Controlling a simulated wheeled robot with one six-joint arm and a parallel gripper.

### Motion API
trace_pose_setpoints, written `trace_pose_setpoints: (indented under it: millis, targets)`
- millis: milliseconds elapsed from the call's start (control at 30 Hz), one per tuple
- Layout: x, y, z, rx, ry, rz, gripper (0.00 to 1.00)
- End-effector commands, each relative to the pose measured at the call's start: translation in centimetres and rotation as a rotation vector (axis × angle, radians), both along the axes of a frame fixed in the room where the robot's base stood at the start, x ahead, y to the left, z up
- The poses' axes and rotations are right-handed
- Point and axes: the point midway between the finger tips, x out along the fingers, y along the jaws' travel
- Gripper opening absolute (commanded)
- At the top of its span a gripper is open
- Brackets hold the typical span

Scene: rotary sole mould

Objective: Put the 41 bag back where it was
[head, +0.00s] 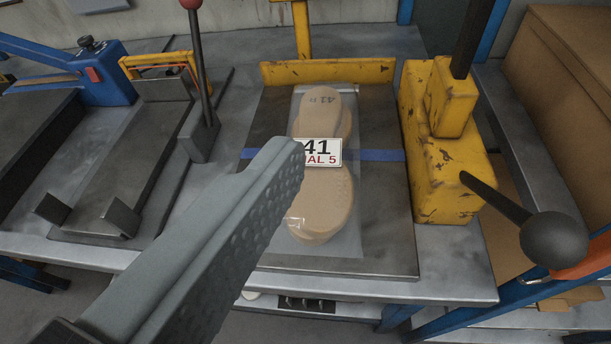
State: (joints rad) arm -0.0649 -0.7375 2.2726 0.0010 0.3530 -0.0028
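The 41 bag (327,205) is a clear plastic bag holding tan shoe soles, with a white label reading 41 and red text below it, partly covered. It appears over the dark plate (385,225) of a yellow press, across a blue tape strip (380,155). I cannot tell whether it rests flat on the plate or is slightly above it. My gripper (288,158) reaches in from the lower left, its grey ribbed finger overlapping the label's left edge. Only one finger shows clearly, so its opening and any contact with the bag are hidden.
The yellow press body (445,165) with a black ball-ended lever (552,240) stands right of the plate. A yellow bar (327,72) closes its back. A red-knobbed lever (200,80) and a blue press (105,75) stand left. A cardboard box (565,75) is at far right.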

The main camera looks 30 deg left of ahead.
Motion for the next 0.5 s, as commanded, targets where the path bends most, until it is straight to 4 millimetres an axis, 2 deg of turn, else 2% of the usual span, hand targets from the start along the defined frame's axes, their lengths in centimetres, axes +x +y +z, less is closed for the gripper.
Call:
trace_pose_setpoints:
  millis: [100,500]
  targets:
    - [2.7,1.4,-0.6,-0.01,0.114,0.03,1.0]
    - [9.9,6.6,-3.4,-0.066,0.495,0.124,1.0]
